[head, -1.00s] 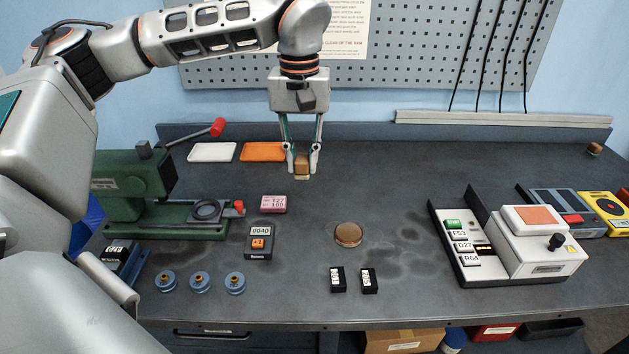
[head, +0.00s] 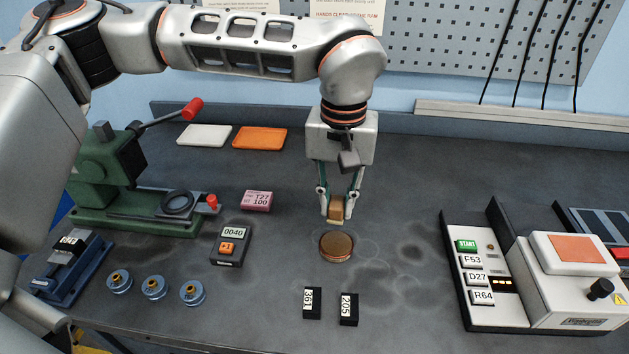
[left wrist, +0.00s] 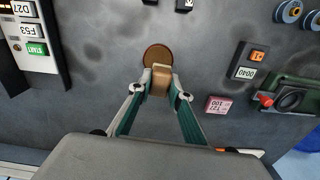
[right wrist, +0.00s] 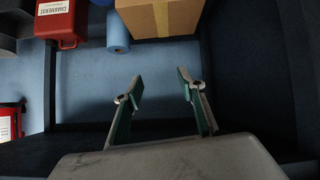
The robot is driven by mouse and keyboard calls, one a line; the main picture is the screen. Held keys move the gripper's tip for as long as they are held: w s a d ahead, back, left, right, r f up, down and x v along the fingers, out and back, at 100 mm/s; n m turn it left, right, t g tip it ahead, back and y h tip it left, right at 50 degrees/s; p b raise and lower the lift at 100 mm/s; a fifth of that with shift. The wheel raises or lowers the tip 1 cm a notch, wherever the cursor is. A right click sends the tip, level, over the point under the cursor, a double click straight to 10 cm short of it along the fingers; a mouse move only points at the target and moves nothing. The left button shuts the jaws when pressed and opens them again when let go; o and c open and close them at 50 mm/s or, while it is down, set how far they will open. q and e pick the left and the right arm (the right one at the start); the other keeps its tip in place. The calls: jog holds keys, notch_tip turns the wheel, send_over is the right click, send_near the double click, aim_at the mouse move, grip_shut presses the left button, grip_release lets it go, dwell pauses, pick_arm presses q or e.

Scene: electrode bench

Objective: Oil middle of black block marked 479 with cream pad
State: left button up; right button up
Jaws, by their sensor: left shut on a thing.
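My left gripper (head: 338,202) is shut on a small tan block with a pale cream underside, the cream pad (head: 336,211). It holds the pad just behind a round brown-topped dish (head: 336,245); the left wrist view also shows the pad (left wrist: 161,82) beside the dish (left wrist: 158,55). Two black blocks stand in front, labelled what looks like 361 (head: 312,303) and 205 (head: 349,309). Another black block (head: 68,246) sits in a blue fixture (head: 75,273) at left; its label is too small to read. My right gripper (right wrist: 158,88) is open and empty.
A green press (head: 110,175), a 0040 counter (head: 231,244), a pink T27 block (head: 257,201) and several blue knobs (head: 154,287) are at left. A white machine with START button (head: 466,245) is at right. White (head: 204,135) and orange trays (head: 259,138) lie behind.

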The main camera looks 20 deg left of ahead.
pick_arm(q)
jog(key=shift+d+f, duration=0.25)
jog(key=shift+f, duration=0.05)
jog(key=shift+s+f+b, duration=0.1)
jog(key=shift+f+b, duration=0.5)
notch_tip(320, 180, down, 4)
jog(key=b, duration=0.2)
jog(key=shift+r+b, duration=0.2)
jog(key=shift+b, duration=0.1)
jog(key=shift+f+b, duration=0.35)
jog(key=shift+f, duration=0.25)
